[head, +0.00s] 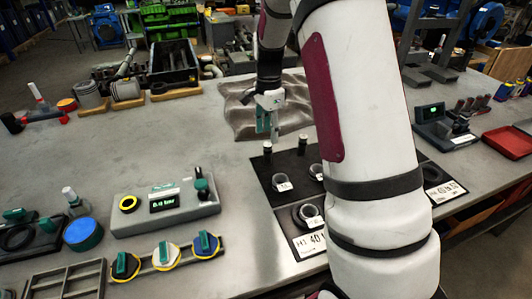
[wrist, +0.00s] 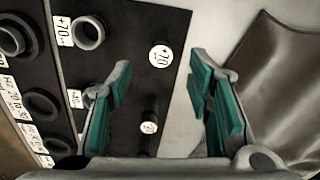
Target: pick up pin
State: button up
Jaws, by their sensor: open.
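Two short dark upright cylinders that look like pins stand at the far edge of the black mat in the head view: a left one (head: 267,150) and a right one (head: 302,146). Both have pale tops. My gripper (head: 266,124) is open and empty, pointing down just above and behind the left pin. In the wrist view its green-padded fingers (wrist: 162,80) stand apart, with the smaller top between them.
The black mat (head: 262,181) holds several rings and labels. A crumpled brown cloth (head: 240,112) lies just beyond it. A grey gauge box (head: 165,208) stands to the left. Bare bench lies between the box and the mat.

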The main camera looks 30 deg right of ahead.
aim_at(268, 154)
notch_tip(268, 154, down, 10)
jog(key=shift+a+r+p, duration=0.1)
jog(key=shift+p, duration=0.5)
jog(key=shift+c, duration=0.2)
grip_shut()
